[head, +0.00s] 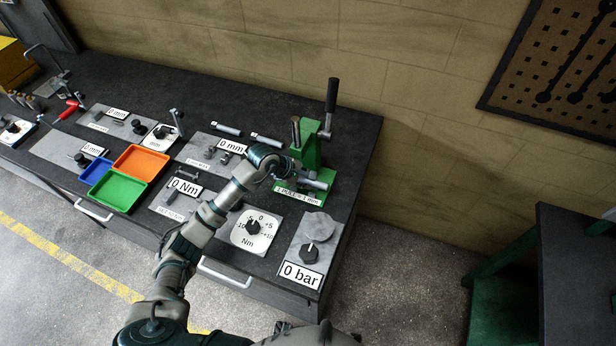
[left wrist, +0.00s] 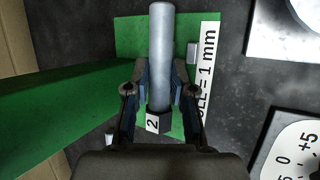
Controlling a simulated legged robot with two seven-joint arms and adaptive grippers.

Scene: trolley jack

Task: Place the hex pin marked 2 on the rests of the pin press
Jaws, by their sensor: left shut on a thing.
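The hex pin marked 2 (left wrist: 160,55) is a grey cylinder with a dark hex head and a white "2" label. My left gripper (left wrist: 150,90) is shut on it, with a finger on either side near the head. In the head view my left gripper (head: 290,172) is at the front of the green pin press (head: 309,147), and the pin (head: 316,183) lies roughly level over its base. The green base also shows under the pin in the left wrist view (left wrist: 130,38). A small grey block (left wrist: 192,53) stands beside the pin. Contact with the rests cannot be told.
The press lever (head: 331,97) stands upright behind. Two more pins (head: 226,129) (head: 266,140) lie at the back of the bench. A Nm dial plate (head: 256,233) and a 0 bar plate (head: 311,245) are in front. Coloured trays (head: 121,190) are to the left.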

